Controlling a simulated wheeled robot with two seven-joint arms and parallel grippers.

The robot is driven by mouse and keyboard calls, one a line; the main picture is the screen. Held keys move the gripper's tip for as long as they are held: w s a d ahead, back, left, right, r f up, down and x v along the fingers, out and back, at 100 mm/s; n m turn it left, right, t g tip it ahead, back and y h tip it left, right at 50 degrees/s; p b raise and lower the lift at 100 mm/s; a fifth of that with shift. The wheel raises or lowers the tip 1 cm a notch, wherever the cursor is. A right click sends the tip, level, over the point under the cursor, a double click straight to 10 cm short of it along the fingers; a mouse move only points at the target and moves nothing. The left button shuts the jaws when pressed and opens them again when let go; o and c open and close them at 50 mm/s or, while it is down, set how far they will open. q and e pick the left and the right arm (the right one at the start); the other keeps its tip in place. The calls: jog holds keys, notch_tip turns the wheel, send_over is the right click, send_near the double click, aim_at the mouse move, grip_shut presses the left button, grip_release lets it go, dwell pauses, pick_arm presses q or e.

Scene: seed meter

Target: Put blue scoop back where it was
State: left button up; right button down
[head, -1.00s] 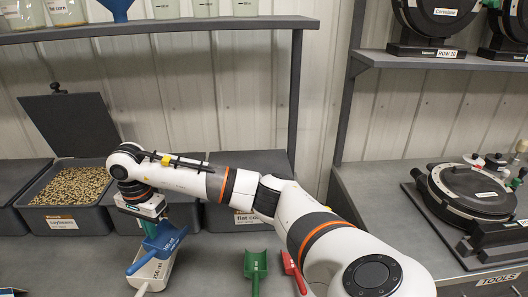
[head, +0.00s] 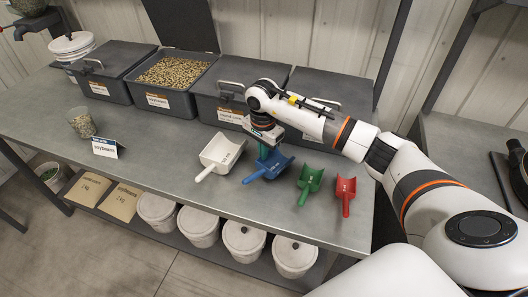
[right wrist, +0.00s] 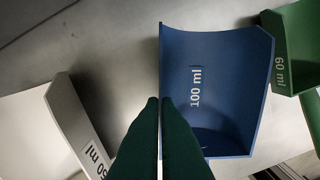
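The blue scoop (head: 270,166), marked 100 ml in the right wrist view (right wrist: 215,85), is at the bench top between the white scoop (head: 221,153) and the green scoop (head: 310,181). Its handle points to the front left. My right gripper (head: 268,151) is directly above it, pointing down. In the right wrist view the dark green fingers (right wrist: 160,100) are nearly together, with the edge of the scoop's side wall between them. I cannot tell whether the scoop touches the bench. My left gripper is not in view.
A red scoop (head: 346,192) lies right of the green one. Behind stand grey bins, one open with soybeans (head: 173,73). A cup of beans (head: 81,122) and a soybeans sign (head: 105,147) stand at the left.

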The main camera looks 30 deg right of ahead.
jog(key=shift+f, duration=0.95)
jog(key=c, duration=1.7)
grip_release()
jog(key=shift+r, duration=0.3)
notch_tip(320, 180, up, 12)
jog(key=b, duration=0.3)
jog(key=shift+f, duration=0.15)
